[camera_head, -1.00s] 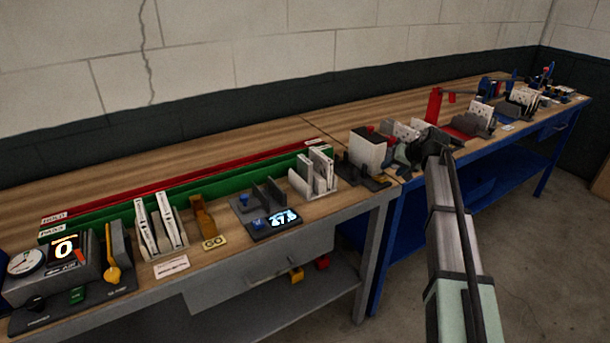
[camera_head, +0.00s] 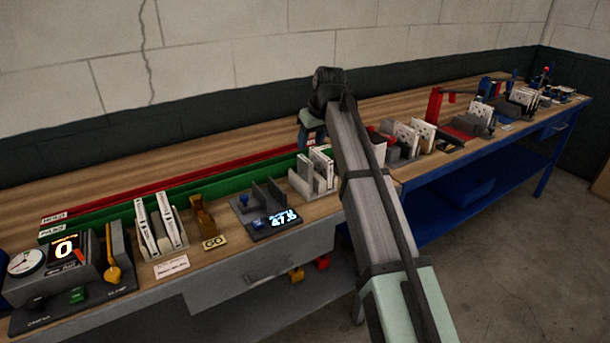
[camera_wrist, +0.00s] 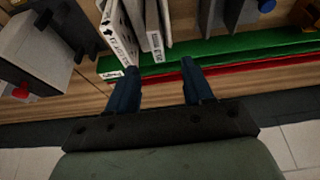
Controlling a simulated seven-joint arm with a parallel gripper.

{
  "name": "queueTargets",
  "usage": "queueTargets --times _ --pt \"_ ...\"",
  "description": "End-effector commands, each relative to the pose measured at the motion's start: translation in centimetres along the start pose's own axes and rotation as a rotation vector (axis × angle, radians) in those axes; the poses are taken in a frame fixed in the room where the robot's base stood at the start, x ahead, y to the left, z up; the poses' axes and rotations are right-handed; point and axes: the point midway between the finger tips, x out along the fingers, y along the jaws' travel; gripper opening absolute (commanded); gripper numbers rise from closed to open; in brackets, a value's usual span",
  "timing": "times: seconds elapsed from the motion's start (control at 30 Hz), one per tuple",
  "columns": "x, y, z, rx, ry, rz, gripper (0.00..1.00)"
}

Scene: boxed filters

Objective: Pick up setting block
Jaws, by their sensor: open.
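A brown stepped block (camera_head: 202,215) stands behind a small GO label (camera_head: 214,242) on the wooden bench. It looks like the setting block, but no name on it can be read. It is upright and apart from my gripper. My gripper (camera_head: 312,140) is well to its right, over the back of the bench behind the right filter rack. In the wrist view my gripper (camera_wrist: 157,68) has its two blue fingers apart with nothing held between them.
White boxed filters stand in the left rack (camera_head: 160,228) and right rack (camera_head: 318,168). A grey fixture with a lit display (camera_head: 280,219) lies between. Green (camera_head: 120,214) and red (camera_head: 130,200) rails run behind. A gauge unit (camera_head: 65,262) is at far left.

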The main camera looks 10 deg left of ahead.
Motion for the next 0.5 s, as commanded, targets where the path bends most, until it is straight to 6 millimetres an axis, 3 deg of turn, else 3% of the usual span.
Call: queueTargets --times 0.2,0.5 --pt "4.0 0.0 0.0 0.001 -0.001 -0.001 0.51" --pt "6.9 0.1 0.0 0.002 0.001 0.000 0.51"
